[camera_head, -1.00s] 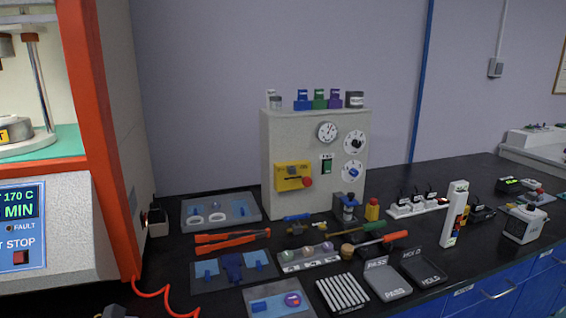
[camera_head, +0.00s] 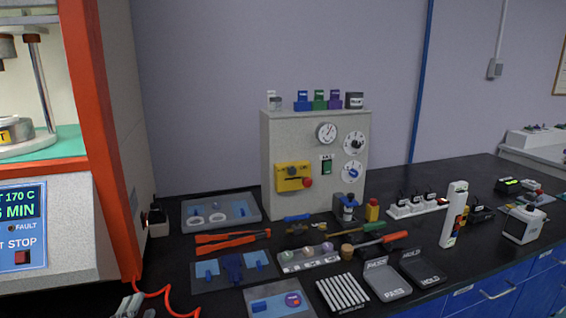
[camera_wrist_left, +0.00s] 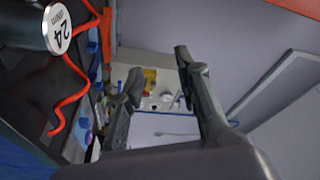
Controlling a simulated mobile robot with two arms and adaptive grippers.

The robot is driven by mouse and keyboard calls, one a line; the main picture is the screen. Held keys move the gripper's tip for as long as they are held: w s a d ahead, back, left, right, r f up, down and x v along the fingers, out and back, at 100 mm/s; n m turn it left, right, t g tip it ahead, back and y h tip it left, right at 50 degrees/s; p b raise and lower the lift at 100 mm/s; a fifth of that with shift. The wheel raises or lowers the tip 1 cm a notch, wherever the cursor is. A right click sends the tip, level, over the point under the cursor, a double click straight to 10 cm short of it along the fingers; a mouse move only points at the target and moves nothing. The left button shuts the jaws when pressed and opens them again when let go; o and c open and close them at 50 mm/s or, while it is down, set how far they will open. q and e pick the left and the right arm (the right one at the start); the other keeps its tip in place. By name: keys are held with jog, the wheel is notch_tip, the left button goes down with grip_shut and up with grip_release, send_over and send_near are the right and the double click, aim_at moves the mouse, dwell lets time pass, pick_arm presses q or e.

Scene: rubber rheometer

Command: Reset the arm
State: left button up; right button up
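My left gripper (camera_wrist_left: 158,63) shows in the left wrist view with its two dark fingers spread apart and nothing between them. In the head view only a small grey part of my left gripper (camera_head: 131,304) shows at the bottom left edge, beside the red coiled cable (camera_head: 160,294). The cable also shows in the left wrist view (camera_wrist_left: 82,70). My right gripper is in neither view.
The orange-framed rheometer (camera_head: 95,140) stands at the left. A grey control box (camera_head: 320,190) with dials stands at the bench's back. Trays, tools with orange handles (camera_head: 232,238) and a PASS tray (camera_head: 387,281) crowd the bench front.

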pick_arm(q)
jog(key=s+f+n+g+y, duration=0.1)
jog(key=s+f+n+g, duration=0.35)
jog(key=f, duration=0.35)
jog(key=s+f+n+g, duration=0.4)
jog(key=s+f, duration=0.1)
jog(key=f, duration=0.3)
jog(key=s+d+f+n+g+h, duration=0.1)
jog(key=s+d+f+g, duration=0.25)
jog(key=s, duration=0.35)
jog(key=s+d+f+n+g+h, duration=0.1)
jog(key=s+d+f+g+h, duration=0.2)
jog(key=s, duration=0.4)
notch_tip(320, 180, down, 22)
jog(key=g+y+p, duration=0.1)
jog(key=g+p, duration=0.1)
jog(key=s+a+f+g+p, duration=0.1)
jog(key=s+a+f, duration=0.1)
jog(key=s+f, duration=1.5)
jog(key=shift+s+a+y+p, duration=0.3)
jog(key=shift+a, duration=0.1)
